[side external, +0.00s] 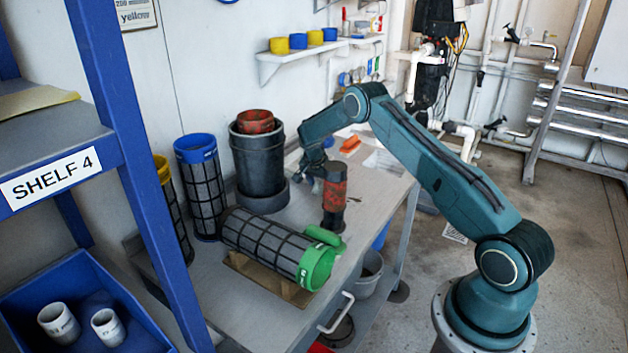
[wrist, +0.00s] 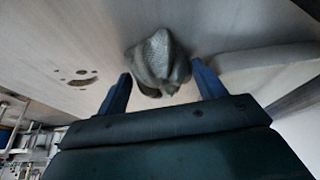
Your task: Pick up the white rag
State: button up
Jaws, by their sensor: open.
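A crumpled grey-white cloth (wrist: 158,62), which looks like the rag, lies on a pale flat surface in the wrist view. My gripper (wrist: 162,72) is open, with one blue finger on each side of the cloth. The cloth shows between and just beyond the fingertips; I cannot tell whether they touch it. In the side external view my gripper (side external: 312,168) is low over the bench, behind a red and dark cylinder (side external: 334,196) that partly hides it. I cannot make out the rag in that view.
The bench (side external: 262,316) holds a green-ended mesh filter (side external: 270,240), a blue-topped filter (side external: 202,185) and a dark bucket (side external: 257,165) near the wall. An orange item (side external: 350,145) lies farther back. A blue shelf (side external: 130,140) stands at left.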

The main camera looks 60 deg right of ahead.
jog(key=shift+c, duration=0.2)
dwell(0.3)
jog(key=c, duration=0.7)
notch_tip(320, 180, up, 20)
dwell(0.5)
dwell(0.4)
jog(key=shift+o, duration=1.1)
jog(key=shift+c, duration=0.7)
jog(key=m+g+y, duration=0.1)
jog(key=m+g, duration=0.2)
jog(key=m, duration=0.6)
send_over(322, 182)
jog(key=s, duration=0.7)
notch_tip(322, 182, down, 12)
